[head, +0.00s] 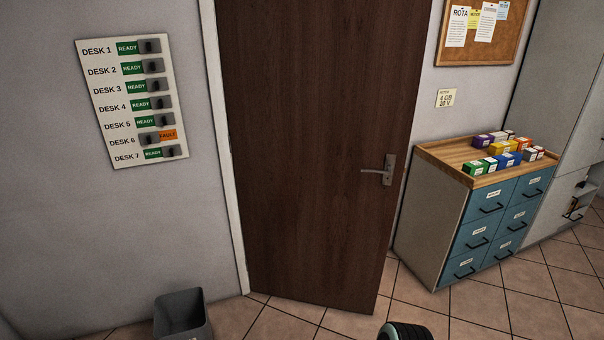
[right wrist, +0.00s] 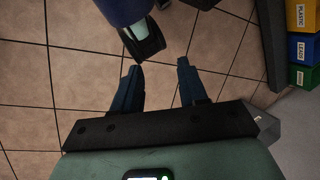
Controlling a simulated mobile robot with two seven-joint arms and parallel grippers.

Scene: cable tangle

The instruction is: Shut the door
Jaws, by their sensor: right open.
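The dark brown door (head: 310,150) fills the middle of the head view. It stands ajar, its free right edge swung out from the wall toward me, with floor tiles showing past its lower right corner. Its metal lever handle (head: 380,172) is near the right edge. The white door frame (head: 225,150) shows along the left side. My right gripper (right wrist: 158,78) is open and empty above the tiled floor in the right wrist view, its two blue fingers apart. The door is not clearly seen in that view. My left gripper is out of sight.
A blue drawer cabinet (head: 480,225) with several coloured boxes on top stands right of the door. A grey bin (head: 182,316) is at the lower left. Coloured bins (right wrist: 302,48) show at the right in the right wrist view. Tiled floor before the door is clear.

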